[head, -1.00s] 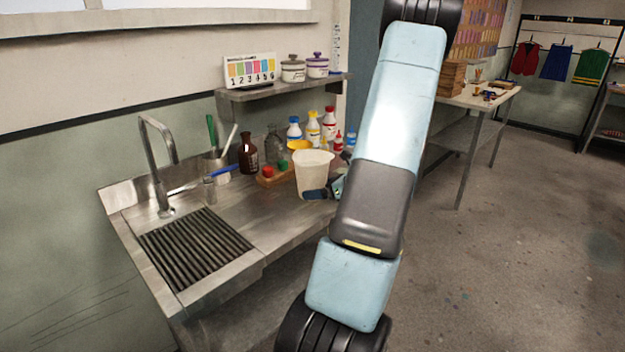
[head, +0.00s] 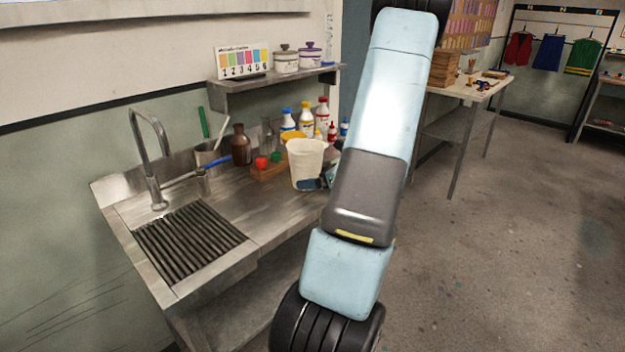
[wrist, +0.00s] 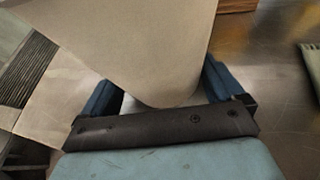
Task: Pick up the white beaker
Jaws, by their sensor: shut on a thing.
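The white beaker (head: 306,165) is above the steel counter (head: 255,205), to the left of my arm in the head view. In the wrist view the pale wall of the beaker (wrist: 140,45) fills the upper middle, between the two blue fingers of my gripper (wrist: 160,95). My gripper is shut on the beaker. In the head view a dark finger (head: 309,184) shows at the beaker's lower side; the rest of the gripper is mostly behind my arm. I cannot tell whether the beaker's base touches the counter.
Several bottles line the wall. The sink grate (head: 188,243) and tap (head: 150,160) are at left. The counter's front is clear.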

